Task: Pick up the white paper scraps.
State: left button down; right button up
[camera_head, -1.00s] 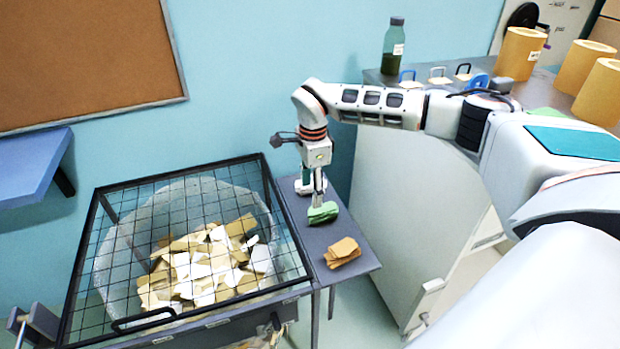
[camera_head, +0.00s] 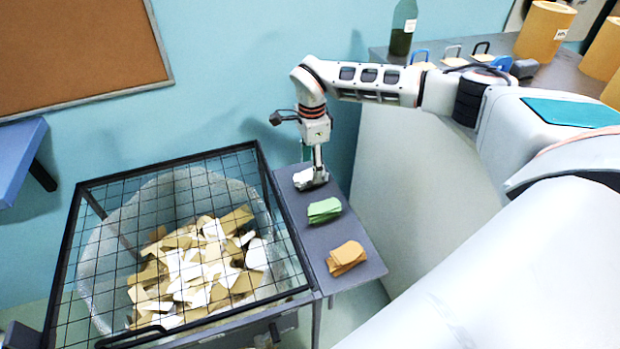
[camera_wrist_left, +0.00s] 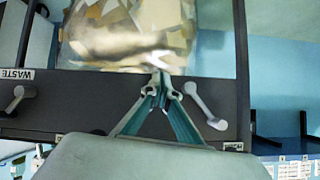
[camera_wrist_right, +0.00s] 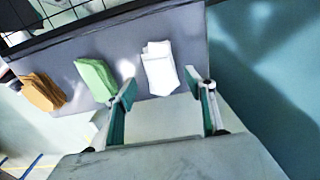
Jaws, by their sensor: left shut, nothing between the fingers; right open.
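The white paper scraps (camera_head: 306,178) lie in a small stack at the far end of the narrow grey side shelf. They also show in the right wrist view (camera_wrist_right: 160,68), just beyond the fingers. My right gripper (camera_head: 318,172) is over the white stack in the head view, pointing down and partly covering it. In the right wrist view its fingers (camera_wrist_right: 163,92) are spread apart with nothing between them. My left gripper (camera_wrist_left: 160,82) shows only in its wrist view, its fingertips together and empty in front of the bin.
A green stack (camera_head: 324,210) and an orange-brown stack (camera_head: 346,257) lie nearer on the same shelf (camera_head: 302,238). A waste bin with a black mesh lid (camera_head: 258,152) holds mixed scraps. A white cabinet (camera_head: 395,165) stands to the right. A bottle (camera_head: 403,28) stands on the counter.

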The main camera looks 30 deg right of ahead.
aim_at(310, 173)
notch_tip(310, 173, down, 4)
jog(key=shift+w+a+f, duration=0.1)
jog(key=shift+w+f, duration=0.05)
jog(key=shift+f, duration=0.1)
jog(key=c, duration=1.2)
jog(key=shift+r, duration=0.15)
